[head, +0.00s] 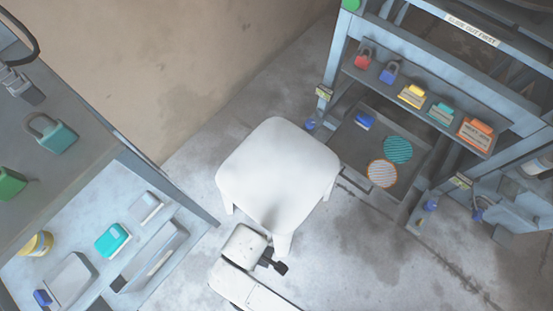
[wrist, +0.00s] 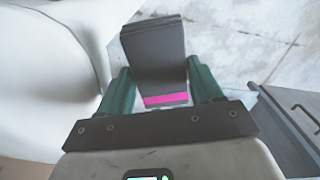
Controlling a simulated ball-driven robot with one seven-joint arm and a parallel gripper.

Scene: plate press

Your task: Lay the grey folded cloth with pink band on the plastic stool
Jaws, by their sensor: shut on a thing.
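The white plastic stool (head: 278,160) stands upright on the floor in the middle of the head view, its seat bare. Part of the stool (wrist: 45,70) fills the left of the wrist view. My gripper (head: 272,262) is beside the stool's near edge in the head view. In the wrist view my gripper (wrist: 160,82) is shut on the dark grey folded cloth (wrist: 153,50), with its pink band near the palm. The cloth is apart from the seat in the wrist view; its height relative to the seat is hard to tell.
A bench (head: 165,265) with a teal box and trays stands at the left. A blue-grey rack (head: 335,85) stands at the right, its shelf holding padlocks and coloured blocks. A low tray (head: 350,150) below holds two striped discs and a blue item. Stained floor (head: 370,255) is clear at the lower right.

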